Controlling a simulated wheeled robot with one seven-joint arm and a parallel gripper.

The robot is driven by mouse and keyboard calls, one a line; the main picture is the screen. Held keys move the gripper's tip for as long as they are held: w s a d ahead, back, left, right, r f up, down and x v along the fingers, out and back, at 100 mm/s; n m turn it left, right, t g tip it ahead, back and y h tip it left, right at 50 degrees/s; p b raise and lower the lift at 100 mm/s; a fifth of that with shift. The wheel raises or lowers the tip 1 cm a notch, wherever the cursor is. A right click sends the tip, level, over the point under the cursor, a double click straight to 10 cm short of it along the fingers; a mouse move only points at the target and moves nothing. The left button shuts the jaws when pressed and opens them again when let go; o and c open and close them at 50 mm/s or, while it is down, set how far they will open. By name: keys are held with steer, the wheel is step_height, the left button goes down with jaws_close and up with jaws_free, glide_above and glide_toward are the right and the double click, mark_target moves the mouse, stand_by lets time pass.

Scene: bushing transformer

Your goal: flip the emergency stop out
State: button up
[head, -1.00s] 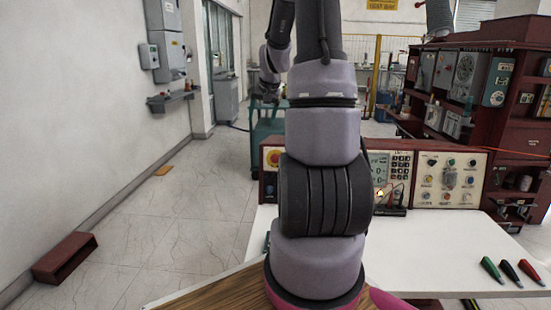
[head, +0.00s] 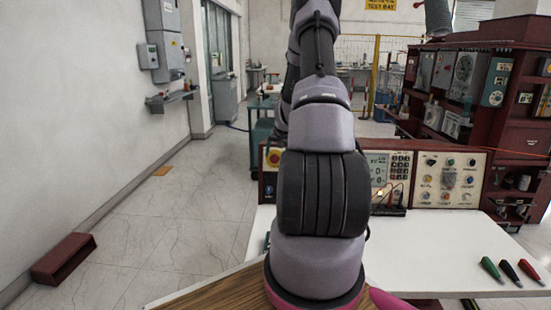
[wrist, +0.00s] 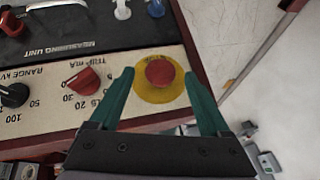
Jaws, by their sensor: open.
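The emergency stop is a red button (wrist: 160,73) on a round yellow base (wrist: 158,92), set in the cream panel in the wrist view. My gripper (wrist: 158,82) is open, with its two green fingers one on each side of the button and base. I cannot tell whether the fingers touch them. In the head view the emergency stop (head: 274,157) shows at the left end of the control panel on the white table, partly behind my arm. My gripper is hidden there.
A red knob (wrist: 82,80) and a black knob (wrist: 14,95) sit beside the emergency stop on the panel. Several coloured probes (head: 510,272) lie on the white table (head: 420,255) at the right. A dark red cabinet (head: 480,90) stands behind.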

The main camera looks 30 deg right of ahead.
steer(key=shift+x, duration=0.9)
jaws_close()
